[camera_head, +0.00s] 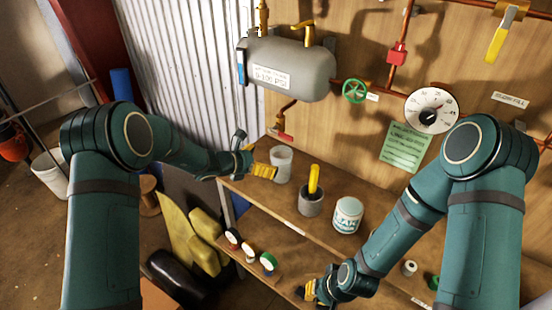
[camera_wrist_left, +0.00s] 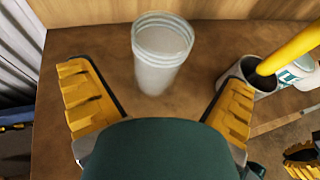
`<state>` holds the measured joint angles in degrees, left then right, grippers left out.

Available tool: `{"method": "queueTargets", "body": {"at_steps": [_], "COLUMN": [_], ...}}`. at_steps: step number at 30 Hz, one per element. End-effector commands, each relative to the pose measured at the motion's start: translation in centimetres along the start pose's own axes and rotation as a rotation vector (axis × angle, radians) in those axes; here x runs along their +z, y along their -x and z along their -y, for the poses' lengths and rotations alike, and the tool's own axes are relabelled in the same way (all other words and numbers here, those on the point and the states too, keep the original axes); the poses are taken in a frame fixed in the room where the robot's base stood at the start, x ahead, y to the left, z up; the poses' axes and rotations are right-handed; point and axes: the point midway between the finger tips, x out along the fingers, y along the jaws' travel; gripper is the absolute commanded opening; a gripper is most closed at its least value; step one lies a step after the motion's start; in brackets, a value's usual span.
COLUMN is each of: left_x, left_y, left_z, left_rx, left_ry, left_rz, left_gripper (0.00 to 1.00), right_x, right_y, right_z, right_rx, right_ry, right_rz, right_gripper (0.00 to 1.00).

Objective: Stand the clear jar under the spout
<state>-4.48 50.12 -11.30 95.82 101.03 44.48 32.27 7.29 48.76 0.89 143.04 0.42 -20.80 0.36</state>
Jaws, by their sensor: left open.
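The clear jar (camera_head: 281,164), frosted and ribbed near its rim, stands upright on the wooden bench below a copper pipe end with a red handle (camera_head: 281,135), which looks like the spout. I cannot tell whether it is exactly under it. My left gripper (camera_head: 261,160) is open just left of the jar. In the left wrist view the jar (camera_wrist_left: 158,60) is ahead, between the spread yellow fingers, with no visible contact. My right gripper (camera_head: 311,291) is low at the bench's front, partly hidden by its own wrist; its opening is unclear.
A grey cup (camera_head: 311,203) holding a yellow-handled thing stands right of the jar, then a white labelled tin (camera_head: 347,215). A grey tank (camera_head: 290,68), green valve wheel (camera_head: 355,91) and gauge (camera_head: 430,111) are on the wall.

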Motion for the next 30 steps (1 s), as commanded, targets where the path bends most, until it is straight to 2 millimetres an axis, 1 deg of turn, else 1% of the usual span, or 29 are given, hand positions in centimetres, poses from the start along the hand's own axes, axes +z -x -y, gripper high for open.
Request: {"method": "queueTargets", "body": {"at_steps": [1, 3, 6, 9, 12, 16, 18, 20, 23, 24, 26, 27, 29, 30], "left_x": [0.1, 0.1, 0.1, 0.1, 0.0, -0.1, -0.8, -2.2, -6.7, -8.9, -12.4, -14.6, -17.5, -19.2], "left_y": [1.1, 2.4, 3.8, 4.8, 5.2, 5.4, 5.3, 5.3, 5.7, 6.1, 7.1, 7.9, 9.3, 10.3], "left_z": [-0.1, -0.1, 0.0, 0.0, 0.0, 0.1, 0.5, 1.5, 4.6, 6.2, 8.7, 10.3, 12.4, 13.7], "left_rx": [0.003, 0.003, 0.001, 0.001, -0.001, -0.002, -0.013, -0.037, -0.120, -0.168, -0.252, -0.312, -0.401, -0.460], "left_ry": [0.001, 0.001, 0.001, 0.001, 0.000, -0.001, -0.012, -0.040, -0.140, -0.201, -0.313, -0.398, -0.534, -0.631], "left_rz": [0.001, 0.001, 0.001, 0.001, 0.000, -0.002, -0.024, -0.072, -0.216, -0.287, -0.395, -0.459, -0.542, -0.585], "left_gripper": [1.00, 1.00, 1.00, 1.00, 1.00, 1.00, 1.00, 1.00, 1.00, 1.00, 1.00, 1.00, 1.00, 1.00], "right_x": [0.0, -0.1, -0.1, -0.1, -0.1, -0.1, -0.1, -0.1, -0.1, -0.1, -0.1, -0.1, -0.1, -0.1], "right_y": [0.1, 0.1, 0.2, 0.2, 0.2, 0.2, 0.2, 0.2, 0.2, 0.2, 0.2, 0.2, 0.2, 0.2], "right_z": [0.0, 0.1, 0.1, 0.1, 0.1, 0.1, 0.1, 0.1, 0.1, 0.1, 0.1, 0.1, 0.1, 0.1], "right_rx": [0.000, 0.000, 0.000, 0.000, 0.000, 0.000, 0.000, 0.000, 0.000, 0.000, 0.000, 0.000, 0.000, 0.000], "right_ry": [0.000, -0.001, -0.001, -0.001, -0.001, -0.001, -0.001, -0.001, -0.001, -0.001, -0.001, -0.001, -0.001, -0.001], "right_rz": [-0.001, -0.001, -0.002, -0.003, -0.003, -0.003, -0.003, -0.003, -0.003, -0.003, -0.003, -0.003, -0.003, -0.003], "right_gripper": [0.00, 0.00, 0.00, 0.00, 0.00, 0.00, 0.00, 0.00, 0.00, 0.00, 0.00, 0.00, 0.00, 0.00]}}
